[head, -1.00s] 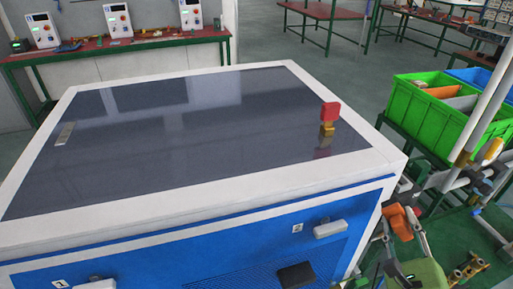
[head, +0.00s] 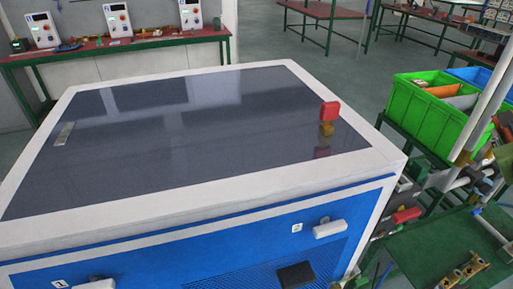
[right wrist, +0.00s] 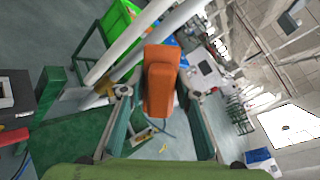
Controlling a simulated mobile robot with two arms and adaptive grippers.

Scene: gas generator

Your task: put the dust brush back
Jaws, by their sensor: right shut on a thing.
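The dust brush (right wrist: 161,75), an orange block-like thing, stands up between the fingers of my right gripper (right wrist: 159,92) in the right wrist view. That gripper is shut on it and holds it clear of the floor. The far end of the brush overlaps the white pipes and green bin behind it in the picture. I cannot make out bristles. My right gripper is not clearly seen in the head view. My left gripper is in neither view.
A green bin (head: 427,115) and white pipes (head: 470,125) stand at right, above a green cart top (head: 440,245) with brass fittings. A red-topped bench (head: 130,47) stands behind.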

